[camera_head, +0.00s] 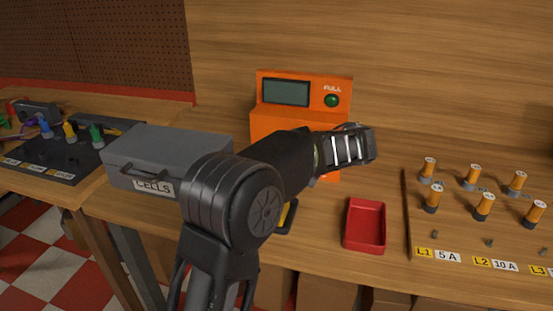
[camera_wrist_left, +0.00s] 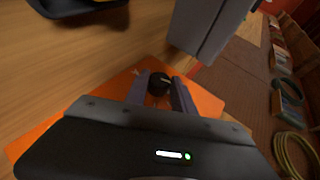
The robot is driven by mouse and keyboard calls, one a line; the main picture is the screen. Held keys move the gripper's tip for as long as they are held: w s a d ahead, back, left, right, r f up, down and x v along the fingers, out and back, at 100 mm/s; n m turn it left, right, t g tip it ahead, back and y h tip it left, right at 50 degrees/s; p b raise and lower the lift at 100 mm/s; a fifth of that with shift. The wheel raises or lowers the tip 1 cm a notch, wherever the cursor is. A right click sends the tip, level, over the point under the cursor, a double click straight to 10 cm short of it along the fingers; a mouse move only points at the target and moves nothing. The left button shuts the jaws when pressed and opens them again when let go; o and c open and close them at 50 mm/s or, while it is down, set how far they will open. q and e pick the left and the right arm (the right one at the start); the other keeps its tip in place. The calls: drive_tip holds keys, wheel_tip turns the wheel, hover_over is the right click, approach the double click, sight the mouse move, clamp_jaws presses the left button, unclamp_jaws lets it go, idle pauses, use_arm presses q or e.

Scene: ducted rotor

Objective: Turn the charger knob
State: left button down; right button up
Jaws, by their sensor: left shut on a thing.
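The orange charger (camera_head: 265,122) stands at the back of the bench in the head view, with a dark display (camera_head: 286,92) and a green FULL lamp (camera_head: 332,100). Its orange face also shows in the left wrist view (camera_wrist_left: 205,101). My left arm crosses in front of the charger, and my left gripper (camera_wrist_left: 160,90) is shut on the black knob (camera_wrist_left: 158,83), a finger on each side of it. The knob carries a small pale mark. In the head view the arm and gripper hide the knob. My right gripper is not in view.
A grey CELLS box (camera_head: 165,150) stands left of the charger. An empty red tray (camera_head: 366,226) lies to the right, then a thin brown divider (camera_head: 406,215) and several orange cells (camera_head: 474,175) standing behind labels. A board with coloured connectors (camera_head: 60,155) is at far left.

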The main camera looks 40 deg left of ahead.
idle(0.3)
use_arm(q)
drive_tip(key=c, duration=1.1)
unclamp_jaws()
drive_tip(key=shift+o, duration=0.2)
drive_tip(key=p+v, duration=0.2)
drive_tip(key=v, duration=0.5)
drive_tip(key=shift+d+r+p, duration=0.15)
drive_tip(key=shift+d+p, duration=0.2)
drive_tip(key=shift+d, duration=0.05)
